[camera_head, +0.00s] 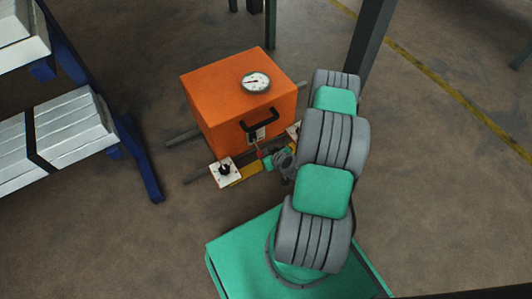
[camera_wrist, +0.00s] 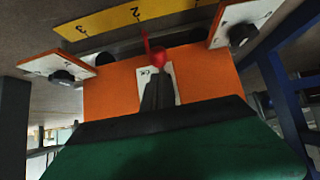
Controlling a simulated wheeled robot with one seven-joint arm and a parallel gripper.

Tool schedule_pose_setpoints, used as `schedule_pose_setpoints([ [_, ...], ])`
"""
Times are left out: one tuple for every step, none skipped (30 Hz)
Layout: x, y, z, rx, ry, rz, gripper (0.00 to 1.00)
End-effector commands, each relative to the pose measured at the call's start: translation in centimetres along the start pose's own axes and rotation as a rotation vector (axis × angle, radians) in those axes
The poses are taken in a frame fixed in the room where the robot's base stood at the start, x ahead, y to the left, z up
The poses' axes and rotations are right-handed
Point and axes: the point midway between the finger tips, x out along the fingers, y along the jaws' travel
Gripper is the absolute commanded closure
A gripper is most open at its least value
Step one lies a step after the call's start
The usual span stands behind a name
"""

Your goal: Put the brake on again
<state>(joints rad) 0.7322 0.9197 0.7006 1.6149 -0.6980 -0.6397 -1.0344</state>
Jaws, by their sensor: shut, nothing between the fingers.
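In the wrist view a red lever with a round red knob (camera_wrist: 158,57) is in front of the box's orange face (camera_wrist: 110,90); a small red part also shows in the head view (camera_head: 260,154). I take this lever for the brake, but no marking confirms it. My gripper (camera_wrist: 158,78) is shut and empty, its fingertips close to the red knob. Whether they touch it I cannot tell.
A yellow strip (camera_wrist: 110,22) with numbers 2 and 3 lies beside the lever. White plates with black knobs sit at either side (camera_wrist: 60,68) (camera_wrist: 240,25). A blue rack with grey slabs (camera_head: 70,135) stands at left. A dark post (camera_head: 370,35) rises behind my arm.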

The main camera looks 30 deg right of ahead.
Motion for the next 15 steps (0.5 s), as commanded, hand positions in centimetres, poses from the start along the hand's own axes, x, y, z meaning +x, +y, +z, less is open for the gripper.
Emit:
schedule_pose_setpoints([
  [0.0, 0.0, 0.1, 0.000, 0.000, 0.000, 1.00],
  [0.0, 0.0, 0.1, 0.000, 0.000, 0.000, 1.00],
  [0.0, 0.0, 0.1, 0.000, 0.000, 0.000, 1.00],
  [0.0, 0.0, 0.1, 0.000, 0.000, 0.000, 1.00],
  [-0.1, 0.0, 0.0, 0.000, 0.000, 0.000, 1.00],
  [-0.3, 0.0, 0.0, 0.000, -0.001, 0.000, 1.00],
  [-0.6, 0.0, 0.0, 0.001, -0.001, 0.000, 1.00],
  [-0.9, 0.0, 0.0, 0.002, -0.002, 0.001, 1.00],
  [-1.6, 0.1, -0.1, 0.004, -0.002, 0.002, 1.00],
  [-2.1, 0.1, -0.2, 0.003, -0.001, 0.002, 1.00],
  [-2.7, 0.1, -0.2, 0.004, -0.001, 0.002, 1.00],
  [-3.5, 0.1, -0.2, 0.005, -0.002, 0.003, 1.00],
  [-4.2, 0.1, -0.3, 0.005, -0.001, 0.002, 1.00],
  [-4.8, 0.1, -0.2, 0.005, -0.002, 0.002, 1.00],
  [-5.5, 0.1, -0.2, 0.005, -0.001, 0.003, 1.00],
])
